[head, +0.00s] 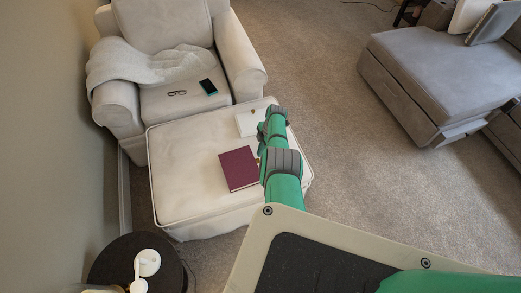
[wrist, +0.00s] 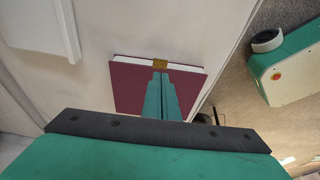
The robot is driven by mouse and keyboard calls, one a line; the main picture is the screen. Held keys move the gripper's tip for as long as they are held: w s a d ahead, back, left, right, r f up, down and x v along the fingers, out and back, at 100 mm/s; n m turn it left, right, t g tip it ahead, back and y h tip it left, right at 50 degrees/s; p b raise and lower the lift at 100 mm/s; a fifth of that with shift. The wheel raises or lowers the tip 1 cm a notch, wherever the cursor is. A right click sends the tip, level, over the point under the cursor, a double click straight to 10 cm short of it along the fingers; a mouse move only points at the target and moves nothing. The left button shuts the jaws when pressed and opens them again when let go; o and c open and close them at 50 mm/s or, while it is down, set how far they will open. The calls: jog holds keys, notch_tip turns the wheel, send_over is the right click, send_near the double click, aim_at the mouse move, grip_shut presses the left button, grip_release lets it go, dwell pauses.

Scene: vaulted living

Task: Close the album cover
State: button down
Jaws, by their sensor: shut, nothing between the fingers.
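The album (head: 239,169) is a burgundy book lying flat on the cream ottoman (head: 190,195). Its cover lies down over the pages, and I see no raised cover. In the wrist view the album (wrist: 130,85) shows a strip of white page edges along its far side, with a small gold-brown piece at the middle of that edge. My gripper (wrist: 160,78) is shut and empty, its fingers in front of the album and pointing at the gold-brown piece. I cannot tell whether the fingertips touch it. In the head view my arm hides the album's right side.
A white flat object (head: 249,123) lies on the ottoman behind the album. The armchair (head: 165,60) behind holds a blanket (head: 150,65), glasses (head: 177,93) and a phone (head: 208,87). A dark round side table (head: 120,265) stands at the lower left.

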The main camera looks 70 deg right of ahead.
jog(key=shift+r, duration=0.1)
jog(key=v, duration=1)
jog(key=shift+r, duration=0.25)
